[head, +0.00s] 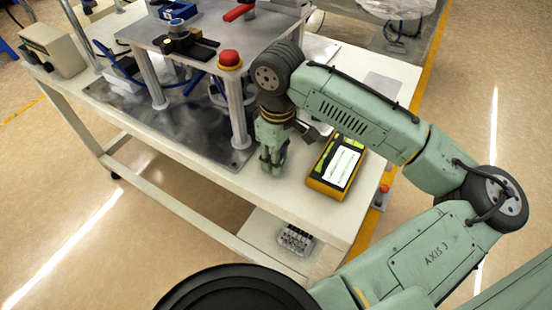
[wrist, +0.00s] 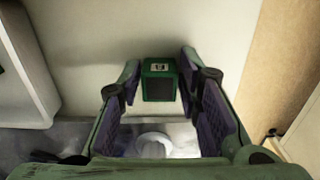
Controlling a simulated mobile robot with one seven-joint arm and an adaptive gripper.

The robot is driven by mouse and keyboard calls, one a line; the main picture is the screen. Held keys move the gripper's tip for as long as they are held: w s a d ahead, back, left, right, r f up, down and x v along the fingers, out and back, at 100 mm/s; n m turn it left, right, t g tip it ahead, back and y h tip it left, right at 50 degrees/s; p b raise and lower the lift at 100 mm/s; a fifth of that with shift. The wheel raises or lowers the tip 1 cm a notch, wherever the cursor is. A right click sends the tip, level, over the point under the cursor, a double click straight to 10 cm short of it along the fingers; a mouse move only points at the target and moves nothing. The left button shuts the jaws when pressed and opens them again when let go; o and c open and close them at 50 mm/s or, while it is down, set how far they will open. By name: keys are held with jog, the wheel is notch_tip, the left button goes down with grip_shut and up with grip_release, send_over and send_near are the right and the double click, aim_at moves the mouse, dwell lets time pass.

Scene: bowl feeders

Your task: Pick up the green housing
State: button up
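The green housing (wrist: 158,88) is a small block with a dark square face and a white marked label on its top edge. In the wrist view it stands between the two fingers of my gripper (wrist: 159,74). The fingers are apart, with a narrow gap showing on each side of the housing. In the head view my gripper (head: 272,165) points down at the white table top, beside the metal stand. The housing cannot be told apart from the green fingers there.
A yellow box (head: 317,184) with a white sheet lies right of my gripper on the white table (head: 290,197). A metal stand (head: 238,112) with a red button (head: 229,58) rises close at its left. The table's front edge is near.

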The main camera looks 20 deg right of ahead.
jog(key=c, duration=0.6)
